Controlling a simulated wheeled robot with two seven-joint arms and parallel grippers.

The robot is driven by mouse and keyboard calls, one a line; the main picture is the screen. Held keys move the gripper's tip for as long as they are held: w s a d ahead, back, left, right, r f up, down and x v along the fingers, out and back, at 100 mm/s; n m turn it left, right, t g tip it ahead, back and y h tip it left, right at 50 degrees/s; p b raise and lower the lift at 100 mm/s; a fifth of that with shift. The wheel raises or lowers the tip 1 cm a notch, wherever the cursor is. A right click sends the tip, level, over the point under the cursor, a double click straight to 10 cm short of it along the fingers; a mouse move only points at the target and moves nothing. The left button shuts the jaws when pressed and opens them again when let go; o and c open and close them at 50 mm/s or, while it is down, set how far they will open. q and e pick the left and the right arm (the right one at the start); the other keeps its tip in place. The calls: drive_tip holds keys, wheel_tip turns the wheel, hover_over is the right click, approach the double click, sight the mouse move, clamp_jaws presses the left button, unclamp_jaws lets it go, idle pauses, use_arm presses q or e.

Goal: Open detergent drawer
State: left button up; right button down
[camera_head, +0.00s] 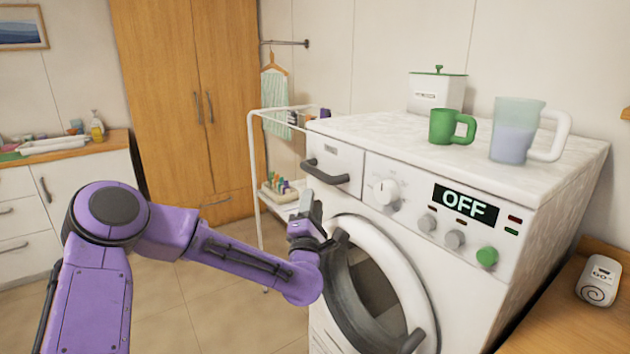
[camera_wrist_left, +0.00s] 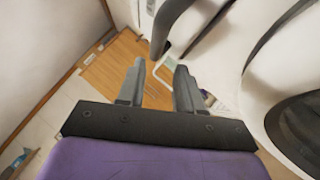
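The detergent drawer (camera_head: 345,157) is at the top left of the white washing machine's front. It looks shut, its front about flush with the panel. Its dark curved handle (camera_head: 325,173) sticks out from it. My left gripper (camera_head: 311,204) is just below the handle, apart from it, in front of the machine. In the left wrist view my gripper (camera_wrist_left: 161,66) has its two fingers apart with nothing between them. A dark curved bar, seemingly the handle (camera_wrist_left: 163,32), shows just beyond the fingertips there. My right gripper is not in view.
The round door (camera_head: 375,275) with its white rim is below the drawer, close to my left gripper. A green mug (camera_head: 451,127), a clear jug (camera_head: 515,130) and a white box (camera_head: 436,92) stand on top. A white cart (camera_head: 256,170) stands left of the machine.

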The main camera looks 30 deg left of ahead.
sight(316, 173)
use_arm(q)
drive_tip(key=p+x, duration=0.2)
drive_tip(key=x, duration=0.3)
drive_tip(key=p+x, duration=0.2)
drive_tip(key=x, duration=0.2)
drive_tip(key=shift+w+a+r, duration=0.15)
drive_tip(key=shift+w+r, duration=0.05)
drive_tip(key=shift+r, duration=0.2)
drive_tip(key=shift+w+a+r, duration=0.15)
drive_tip(key=shift+w, duration=0.25)
clamp_jaws()
